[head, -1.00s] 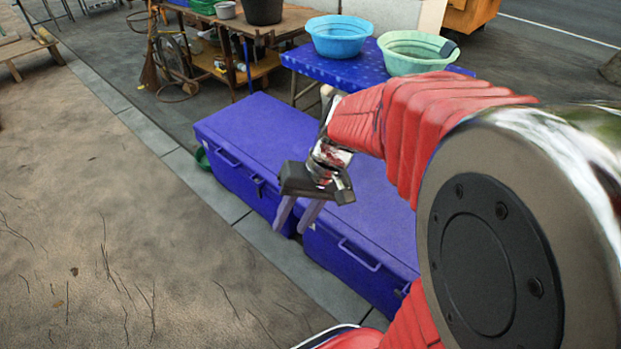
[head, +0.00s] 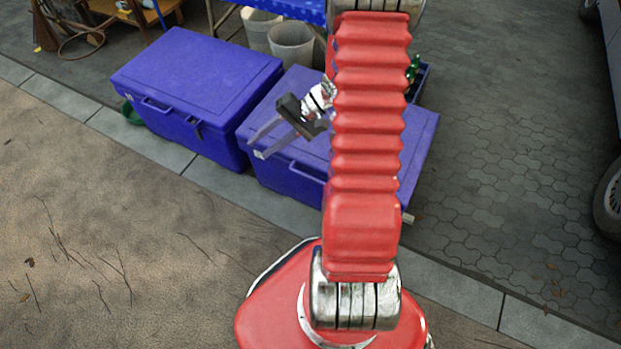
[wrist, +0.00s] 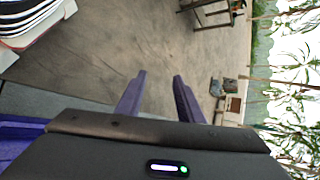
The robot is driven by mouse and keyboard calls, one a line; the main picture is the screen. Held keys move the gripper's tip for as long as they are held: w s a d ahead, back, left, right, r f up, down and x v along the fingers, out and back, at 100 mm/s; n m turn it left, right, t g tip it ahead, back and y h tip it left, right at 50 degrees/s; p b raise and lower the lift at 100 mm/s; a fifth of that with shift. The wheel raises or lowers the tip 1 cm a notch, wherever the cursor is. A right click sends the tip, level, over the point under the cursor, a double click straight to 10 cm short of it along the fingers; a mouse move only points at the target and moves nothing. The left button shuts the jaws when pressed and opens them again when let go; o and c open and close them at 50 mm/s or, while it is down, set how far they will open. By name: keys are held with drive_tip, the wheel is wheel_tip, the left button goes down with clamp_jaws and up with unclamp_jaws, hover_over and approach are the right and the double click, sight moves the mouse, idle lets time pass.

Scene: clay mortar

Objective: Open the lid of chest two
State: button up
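Two blue chests stand side by side with their lids shut: a left chest (head: 190,75) and a right chest (head: 415,130). I cannot tell from any marking which is chest two. The left chest shows a front handle and a latch. My gripper (head: 255,148) is at the left end of the right chest, its fingers pointing down-left past the lid's front left edge. My arm hides much of the right chest's lid and front. In the wrist view my gripper (wrist: 160,76) has its two fingers apart with nothing between them; contact with the chest cannot be told.
A blue table (head: 280,10) stands behind the chests, with pale buckets (head: 292,45) under it. Green bottles (head: 413,68) in a crate are behind the right chest. A vehicle wheel (head: 608,200) is at the right edge. The sandy ground (head: 120,230) in front is mostly clear.

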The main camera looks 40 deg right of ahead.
drive_tip(key=d+f+m+t, duration=0.4)
drive_tip(key=d+f, duration=0.3)
drive_tip(key=f, duration=0.2)
drive_tip(key=m+t+h, duration=0.7)
drive_tip(key=m+h, duration=0.3)
drive_tip(key=m, duration=0.1)
approach(315, 182)
drive_tip(key=s, duration=0.1)
drive_tip(key=shift+s, duration=0.15)
drive_tip(key=shift+x, duration=7)
drive_tip(key=shift+a+r, duration=0.1)
drive_tip(key=shift+c, duration=0.2)
clamp_jaws()
